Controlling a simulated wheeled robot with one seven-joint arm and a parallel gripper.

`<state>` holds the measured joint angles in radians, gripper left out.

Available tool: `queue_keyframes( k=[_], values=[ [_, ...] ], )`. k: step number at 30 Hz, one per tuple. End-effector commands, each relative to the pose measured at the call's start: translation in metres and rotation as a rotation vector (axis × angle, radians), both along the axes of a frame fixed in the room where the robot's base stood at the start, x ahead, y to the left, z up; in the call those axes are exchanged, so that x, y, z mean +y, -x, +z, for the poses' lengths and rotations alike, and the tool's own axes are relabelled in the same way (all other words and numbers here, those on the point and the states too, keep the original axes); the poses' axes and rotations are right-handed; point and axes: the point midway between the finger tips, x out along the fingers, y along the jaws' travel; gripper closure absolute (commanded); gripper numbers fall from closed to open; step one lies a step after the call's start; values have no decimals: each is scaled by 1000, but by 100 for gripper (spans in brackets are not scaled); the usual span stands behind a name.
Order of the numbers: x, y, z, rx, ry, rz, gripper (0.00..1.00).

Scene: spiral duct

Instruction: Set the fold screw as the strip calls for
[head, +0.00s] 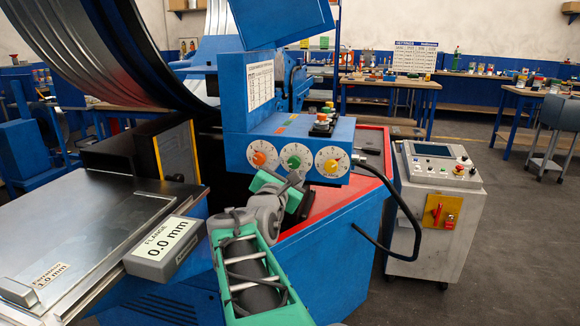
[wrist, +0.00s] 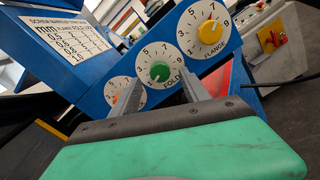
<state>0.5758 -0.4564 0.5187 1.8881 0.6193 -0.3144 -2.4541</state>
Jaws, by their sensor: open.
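The fold screw is the green knob on the dial marked FOLD (wrist: 159,71), the middle of three on a blue panel; it also shows in the head view (head: 294,162). Its exact setting is too small to read. My gripper (wrist: 160,80) is open, its two fingers pointing at this dial, one on each side of the knob in the wrist view. I cannot tell whether they touch it. In the head view my gripper (head: 290,180) is just below the dial. The strip (head: 100,225) lies at left with a 1.0 mm label (head: 49,275).
A yellow knob marked FLANGE (wrist: 210,32) is right of the fold dial, an orange knob (head: 259,158) left. A white settings chart (wrist: 68,47) has small, unclear figures. A grey block reads FLANGE 0.0 mm (head: 166,243). A black hose (head: 415,215) and control cabinet (head: 435,200) stand right.

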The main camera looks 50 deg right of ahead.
Motion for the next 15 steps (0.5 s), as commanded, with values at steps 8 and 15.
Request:
queue_keyframes(
  k=[8,15],
  values=[
    [-31,-12,0,0,0,-2,46],
    [-32,-11,0,-1,0,-4,49]
  ],
)
